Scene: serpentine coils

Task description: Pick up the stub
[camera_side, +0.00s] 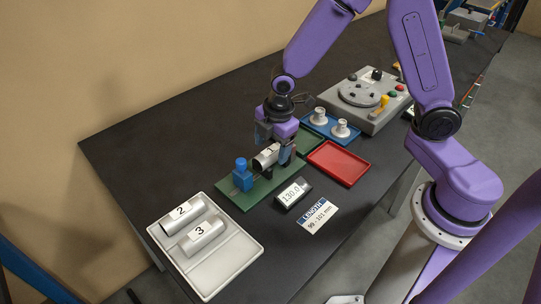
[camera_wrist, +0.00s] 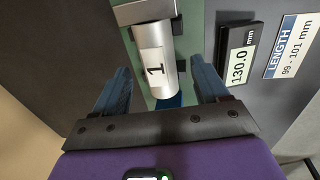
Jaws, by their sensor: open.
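The stub marked 1 (camera_side: 266,158) is a silver cylinder on the green gauge base (camera_side: 232,196), beside a blue block (camera_side: 242,176). In the wrist view the stub (camera_wrist: 155,62) lies lengthwise between my fingers, with a grey block (camera_wrist: 143,12) at its upper end and a bit of blue at its lower end. My gripper (camera_side: 275,143) is just over the stub, its dark blue fingers apart, one on each side. In the wrist view both fingers of my gripper (camera_wrist: 162,85) show gaps to the stub. Finger depth relative to the stub is hard to tell.
A display (camera_side: 293,193) reads 130.0 mm, beside a card (camera_side: 317,215) reading LENGTH 99–101 mm. A white tray (camera_side: 240,258) holds stubs 2 (camera_side: 182,213) and 3 (camera_side: 202,234).

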